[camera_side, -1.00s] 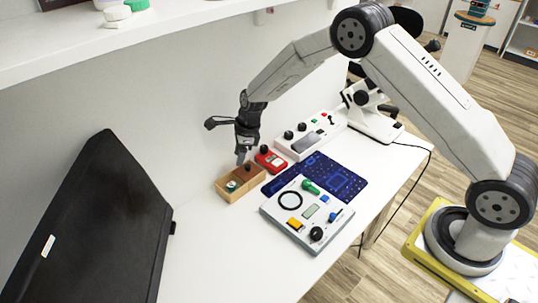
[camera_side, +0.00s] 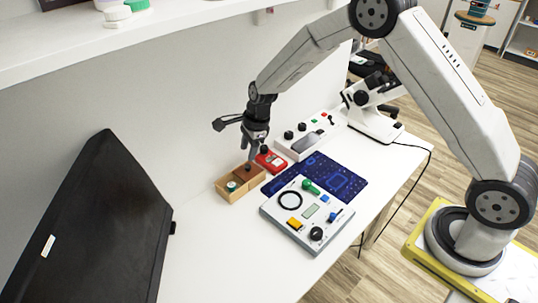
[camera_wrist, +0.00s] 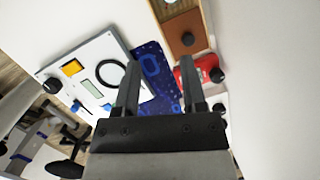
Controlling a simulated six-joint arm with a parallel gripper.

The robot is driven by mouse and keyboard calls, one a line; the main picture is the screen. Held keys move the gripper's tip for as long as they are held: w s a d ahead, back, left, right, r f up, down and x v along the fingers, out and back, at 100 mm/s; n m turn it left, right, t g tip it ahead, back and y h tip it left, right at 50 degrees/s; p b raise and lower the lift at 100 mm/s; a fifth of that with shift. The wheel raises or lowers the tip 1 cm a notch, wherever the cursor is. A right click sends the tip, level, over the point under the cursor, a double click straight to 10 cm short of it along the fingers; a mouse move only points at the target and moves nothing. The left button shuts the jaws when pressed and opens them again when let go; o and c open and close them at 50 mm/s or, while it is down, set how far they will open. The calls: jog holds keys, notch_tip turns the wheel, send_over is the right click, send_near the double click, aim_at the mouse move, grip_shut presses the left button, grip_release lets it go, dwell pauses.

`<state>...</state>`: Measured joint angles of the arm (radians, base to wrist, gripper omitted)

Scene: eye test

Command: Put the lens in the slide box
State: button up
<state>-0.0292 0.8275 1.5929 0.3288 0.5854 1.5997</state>
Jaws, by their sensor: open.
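The lens, seen as a black ring with a pale middle (camera_side: 290,200), lies flat on a white panel; it also shows in the wrist view (camera_wrist: 123,75). The wooden slide box (camera_side: 229,198) stands left of the panel, near the wall. My gripper (camera_side: 252,155) is open and empty, above the table near the box and the red case. In the wrist view, its fingers (camera_wrist: 160,60) are spread apart, with the lens beyond the left finger.
The white panel (camera_side: 271,211) also carries a green knob, a yellow block and other controls. A blue patterned mat (camera_side: 345,184), a red case (camera_side: 271,161), a white device with knobs (camera_side: 305,145) and a microscope (camera_side: 372,120) crowd nearby. A dark monitor (camera_side: 95,225) stands left.

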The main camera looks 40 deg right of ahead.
jog(key=s+d+r+n, duration=0.1)
jog(key=s+r+n, duration=0.2)
jog(key=s+n, duration=0.4)
jog(key=s+d+r+n+h, duration=0.1)
jog(key=s+d+r+n, duration=0.1)
jog(key=s+n, duration=0.5)
jog(key=s+d+r+n+h, duration=0.1)
jog(key=s+r+n, duration=0.3)
jog(key=s+n, duration=0.3)
jog(key=s, duration=0.3)
jog(key=shift+s+d+t, duration=0.35)
jog(key=shift+t, duration=0.05)
